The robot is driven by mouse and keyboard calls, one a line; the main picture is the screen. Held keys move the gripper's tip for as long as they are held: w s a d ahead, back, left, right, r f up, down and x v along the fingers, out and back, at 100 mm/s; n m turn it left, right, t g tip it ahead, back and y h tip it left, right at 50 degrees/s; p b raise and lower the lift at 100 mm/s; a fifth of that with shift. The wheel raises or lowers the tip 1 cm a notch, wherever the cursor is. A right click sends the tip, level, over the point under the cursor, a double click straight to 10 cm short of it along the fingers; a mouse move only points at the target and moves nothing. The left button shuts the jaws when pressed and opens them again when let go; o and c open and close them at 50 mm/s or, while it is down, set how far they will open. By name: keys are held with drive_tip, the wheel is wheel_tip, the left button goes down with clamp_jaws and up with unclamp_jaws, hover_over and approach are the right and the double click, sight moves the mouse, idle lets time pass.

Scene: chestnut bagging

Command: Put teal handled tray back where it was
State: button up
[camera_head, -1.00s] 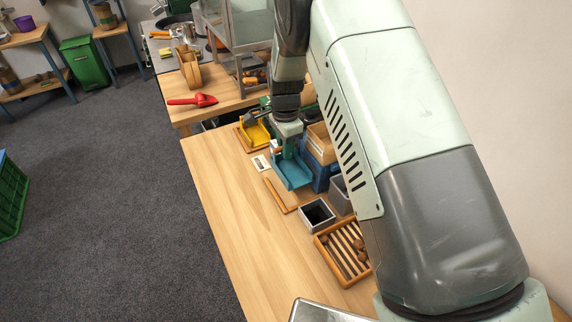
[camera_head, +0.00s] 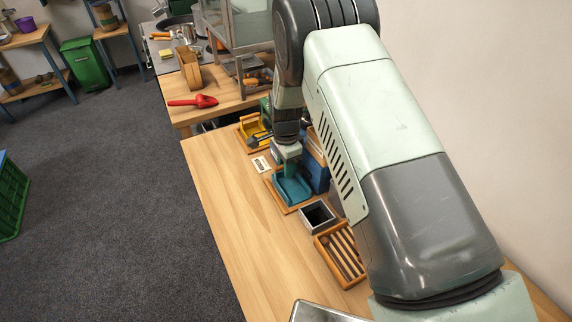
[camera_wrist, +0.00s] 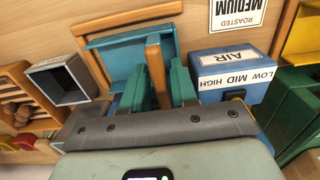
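The teal handled tray (camera_head: 291,188) is at the right side of the wooden table, under my gripper (camera_head: 287,163). In the wrist view the tray (camera_wrist: 115,50) lies within or just above a wooden frame (camera_wrist: 128,16), whose bars show along two sides. The wooden handle (camera_wrist: 156,70) stands between the two teal fingers of my gripper (camera_wrist: 160,88), which appear closed against it. The frame also shows around the tray in the head view (camera_head: 279,202). I cannot tell whether the tray rests fully on the table.
A blue box marked AIR (camera_wrist: 235,72) stands close beside the tray. An open grey box (camera_head: 317,216) and a slatted wooden rack (camera_head: 342,255) are nearer. A yellow tray (camera_head: 250,130) and a label card (camera_head: 261,164) lie beyond. The table's left part (camera_head: 235,215) is clear.

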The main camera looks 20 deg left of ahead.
drive_tip(key=shift+o, duration=1.3)
drive_tip(key=shift+r, duration=0.15)
wheel_tip(320, 180, up, 12)
drive_tip(key=shift+r, duration=0.1)
drive_tip(key=s+d+r+n+t+y, duration=0.15)
drive_tip(key=s+d+r, duration=0.25)
drive_tip(key=d+r, duration=0.65)
drive_tip(key=s+d+r+n+t, duration=0.1)
drive_tip(key=s+d+r+n, duration=0.25)
drive_tip(key=d+r, duration=0.65)
drive_tip(key=s+d+r+n+t, duration=0.1)
drive_tip(key=s+d+r, duration=0.1)
drive_tip(key=s, duration=0.4)
drive_tip(key=s+d+r+n+t+h, duration=0.1)
drive_tip(key=s+d+r+n, duration=0.1)
drive_tip(key=s, duration=0.5)
drive_tip(key=s+d+r+n+t, duration=0.1)
drive_tip(key=s+d+r, duration=0.1)
drive_tip(key=s+d, duration=0.2)
drive_tip(key=shift+s+d+r, duration=0.2)
drive_tip(key=shift+s+r, duration=0.15)
drive_tip(key=shift+s, duration=1.4)
